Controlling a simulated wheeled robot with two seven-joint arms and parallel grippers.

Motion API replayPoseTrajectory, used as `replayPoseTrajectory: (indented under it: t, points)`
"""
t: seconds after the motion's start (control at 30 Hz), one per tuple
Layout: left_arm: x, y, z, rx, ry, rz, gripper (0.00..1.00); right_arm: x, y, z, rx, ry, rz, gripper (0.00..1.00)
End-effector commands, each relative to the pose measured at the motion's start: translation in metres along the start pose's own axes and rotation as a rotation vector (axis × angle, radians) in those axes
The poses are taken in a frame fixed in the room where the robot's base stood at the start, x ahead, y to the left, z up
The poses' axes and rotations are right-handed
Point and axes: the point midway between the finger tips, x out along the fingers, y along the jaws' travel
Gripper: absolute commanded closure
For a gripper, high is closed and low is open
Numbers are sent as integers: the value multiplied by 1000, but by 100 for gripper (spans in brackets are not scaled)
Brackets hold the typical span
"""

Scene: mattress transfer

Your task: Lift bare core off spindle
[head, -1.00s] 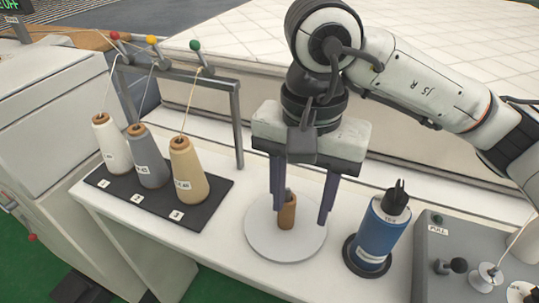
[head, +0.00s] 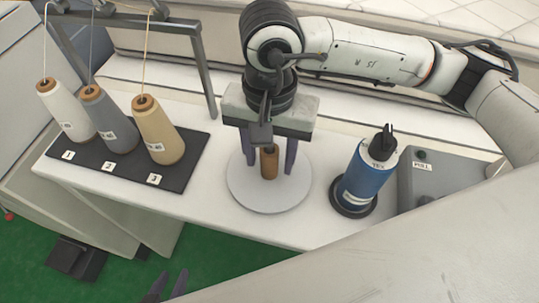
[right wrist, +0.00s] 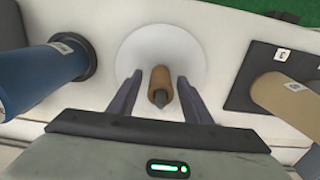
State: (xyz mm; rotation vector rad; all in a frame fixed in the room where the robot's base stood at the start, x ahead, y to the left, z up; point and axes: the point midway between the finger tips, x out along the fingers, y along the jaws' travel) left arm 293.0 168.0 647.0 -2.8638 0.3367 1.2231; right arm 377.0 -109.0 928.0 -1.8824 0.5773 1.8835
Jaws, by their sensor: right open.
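The bare brown core (head: 269,164) stands upright on the white round plate (head: 268,198). In the right wrist view the core (right wrist: 160,82) has the grey spindle tip (right wrist: 161,100) showing at its near end. My right gripper (head: 271,170) points down over the plate, open, with one finger on each side of the core. In the right wrist view gaps show between both fingers and the core. My left gripper (head: 167,286) shows only its dark fingertips at the bottom edge of the head view, apart and with nothing between them.
A blue yarn spool (head: 368,172) on a dark base stands right of the plate. White, grey and tan cones stand on a black mat (head: 181,178) at left, under a metal thread frame (head: 208,85). A grey box (head: 425,183) marked PULL is at right.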

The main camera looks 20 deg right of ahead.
Motion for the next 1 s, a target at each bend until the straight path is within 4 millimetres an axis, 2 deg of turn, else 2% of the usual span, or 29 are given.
replayPoseTrajectory:
  t: [0.1,0.33,0.5,0.6,0.87,1.0]
  points:
    - [1,-1,-7,2,11,-1,69,8,0,0,-1,-1,-1,55]
    - [2,-1,-8,3,14,-2,69,9,0,0,0,0,-1,57]
    - [1,-1,-7,2,12,-2,69,9,0,0,0,0,-1,86]
    - [1,-1,-6,2,10,-2,69,9,0,0,0,0,-1,99]
    - [0,-1,-2,1,3,-2,69,8,0,0,-1,1,-2,99]
    - [0,-1,-1,0,1,-2,69,0,-1,-1,0,3,-3,99]
